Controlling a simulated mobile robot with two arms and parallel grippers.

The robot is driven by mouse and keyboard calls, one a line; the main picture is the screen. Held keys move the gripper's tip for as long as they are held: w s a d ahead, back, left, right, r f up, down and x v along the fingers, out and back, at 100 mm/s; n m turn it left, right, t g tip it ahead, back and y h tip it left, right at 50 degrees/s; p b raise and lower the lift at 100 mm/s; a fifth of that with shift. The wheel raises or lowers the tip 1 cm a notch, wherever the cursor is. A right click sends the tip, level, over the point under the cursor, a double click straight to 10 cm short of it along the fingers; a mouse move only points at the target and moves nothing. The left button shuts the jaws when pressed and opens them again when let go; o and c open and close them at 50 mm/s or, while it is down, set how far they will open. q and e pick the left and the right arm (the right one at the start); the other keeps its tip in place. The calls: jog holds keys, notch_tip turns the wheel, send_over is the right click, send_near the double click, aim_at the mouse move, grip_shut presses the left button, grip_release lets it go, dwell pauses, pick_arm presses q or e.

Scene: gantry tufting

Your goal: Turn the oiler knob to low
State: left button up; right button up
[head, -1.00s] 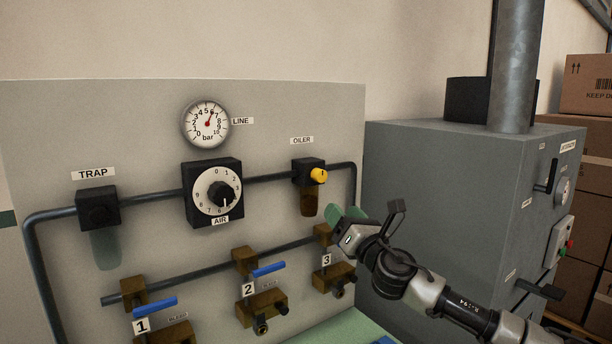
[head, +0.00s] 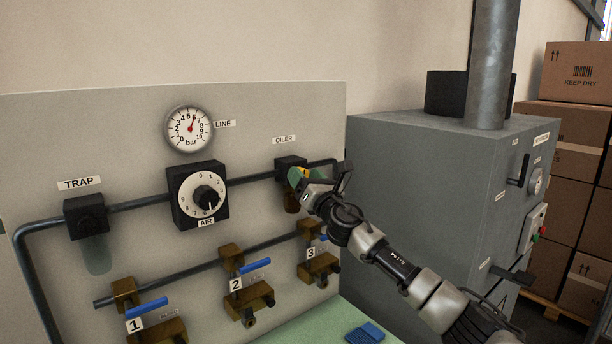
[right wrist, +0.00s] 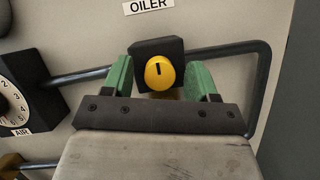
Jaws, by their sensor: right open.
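The oiler is a black block (head: 291,163) on the panel's pipe, under the OILER label (head: 285,139). In the right wrist view its yellow knob (right wrist: 160,73) faces the camera, with a dark mark near its top, about upright. My right gripper (right wrist: 162,82) is open. Its two green fingers stand on the left and right of the knob, with a visible gap on each side; contact cannot be seen. In the head view my right gripper (head: 308,178) covers most of the knob and part of the amber bowl (head: 291,201). My left gripper is not in view.
The black AIR regulator (head: 181,215) with its white dial is left of the oiler, below the LINE gauge (head: 189,129). Valves with blue handles (head: 147,308) are below. A grey cabinet (head: 420,180) stands right of the panel. A blue object (head: 365,333) lies on the green surface.

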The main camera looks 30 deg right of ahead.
jog(key=shift+c, duration=1.3)
jog(key=c, duration=0.7)
pick_arm(q)
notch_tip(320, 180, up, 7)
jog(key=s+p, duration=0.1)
jog(key=p, duration=0.6)
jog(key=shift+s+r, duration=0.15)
pick_arm(e)
jog(key=m+g+h, duration=0.1)
jog(key=m+g, duration=0.1)
jog(key=m, duration=0.4)
jog(key=m+g+h, duration=0.2)
jog(key=m, duration=0.5)
jog(key=m+g+h, duration=0.1)
jog(key=m+g, duration=0.1)
jog(key=m, duration=0.5)
jog(key=shift+a, duration=0.15)
jog(key=shift+m, duration=0.3)
